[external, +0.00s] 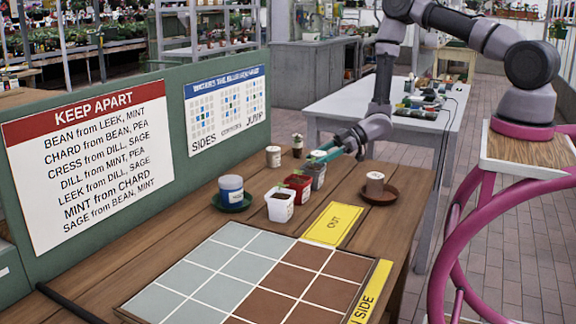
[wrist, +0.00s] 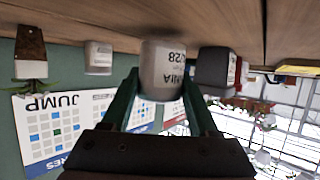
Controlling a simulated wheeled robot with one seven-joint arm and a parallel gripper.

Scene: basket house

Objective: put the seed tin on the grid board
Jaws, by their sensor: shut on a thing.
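My gripper (external: 325,153) is at the far row of pots, its teal fingers on either side of a pale labelled tin (wrist: 162,70). In the wrist view, which is upside down, the fingers are shut on this tin; its label is only partly readable. In the external view, the fingers and a grey pot (external: 315,178) largely hide the tin, and I cannot tell whether it is lifted clear of the table. The grid board (external: 196,249), with pale grey and brown squares, lies at the table's near end, its visible squares empty.
A red pot (external: 298,187) and a white pot (external: 279,206) stand between my gripper and the board. A small white tin (external: 273,157) is at the back.

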